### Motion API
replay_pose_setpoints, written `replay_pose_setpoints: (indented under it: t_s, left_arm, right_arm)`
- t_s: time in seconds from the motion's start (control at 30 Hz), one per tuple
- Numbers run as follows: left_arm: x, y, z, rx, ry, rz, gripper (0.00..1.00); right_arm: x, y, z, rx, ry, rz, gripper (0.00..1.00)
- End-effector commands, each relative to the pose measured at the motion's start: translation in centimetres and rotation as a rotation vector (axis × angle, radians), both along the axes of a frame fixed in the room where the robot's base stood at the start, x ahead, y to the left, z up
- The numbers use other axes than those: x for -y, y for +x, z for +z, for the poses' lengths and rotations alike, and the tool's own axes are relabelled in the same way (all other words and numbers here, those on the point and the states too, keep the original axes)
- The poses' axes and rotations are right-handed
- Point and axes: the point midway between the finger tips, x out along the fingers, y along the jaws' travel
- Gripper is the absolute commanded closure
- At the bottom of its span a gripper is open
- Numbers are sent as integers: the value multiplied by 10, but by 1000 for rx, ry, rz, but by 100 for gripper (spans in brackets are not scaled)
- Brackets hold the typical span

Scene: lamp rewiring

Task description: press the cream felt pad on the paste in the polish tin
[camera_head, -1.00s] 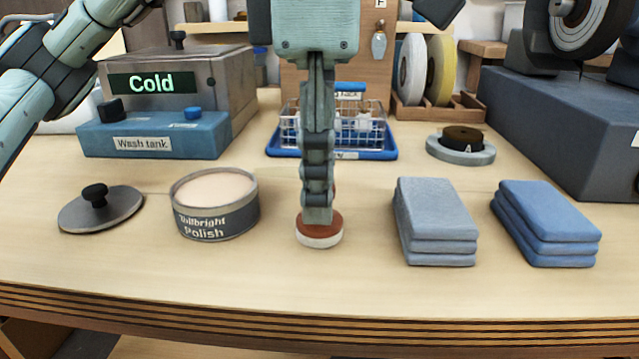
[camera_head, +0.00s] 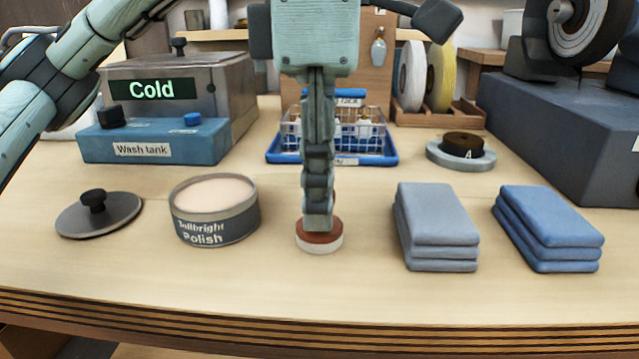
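The cream felt pad (camera_head: 320,247) has a reddish-brown round back and a pale felt underside. It sits felt side down on the table, right of the polish tin. My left gripper (camera_head: 318,222) points straight down at the pad, its tips at the brown back. I see its fingers edge-on, one hiding the other, so its grip is unclear. A handle on the pad is mostly hidden behind the fingers. The open polish tin (camera_head: 215,226), labelled Tullbright Polish, is full of pale pinkish paste (camera_head: 214,193). My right gripper is not in view.
The tin's lid (camera_head: 97,215) lies left of it. Grey cloths (camera_head: 438,225) and blue cloths (camera_head: 548,225) are stacked at right. Behind stand the blue wash tank (camera_head: 155,140), a wire basket on a blue tray (camera_head: 332,157) and a grey ring (camera_head: 461,156). The front table strip is clear.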

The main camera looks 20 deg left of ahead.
Motion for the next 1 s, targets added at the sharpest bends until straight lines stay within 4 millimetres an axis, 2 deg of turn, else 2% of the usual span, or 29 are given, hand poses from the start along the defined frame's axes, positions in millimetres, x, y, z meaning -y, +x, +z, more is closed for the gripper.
replay_pose_setpoints:
  t_s: [0.23,0.7,1.0]
  left_arm:
    - [0,0,7,0,0,0,99]
    - [0,0,51,0,0,0,99]
    - [0,0,50,0,0,0,99]
  right_arm:
    - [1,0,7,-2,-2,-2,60]
    - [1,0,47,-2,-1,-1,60]
    - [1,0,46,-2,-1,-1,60]
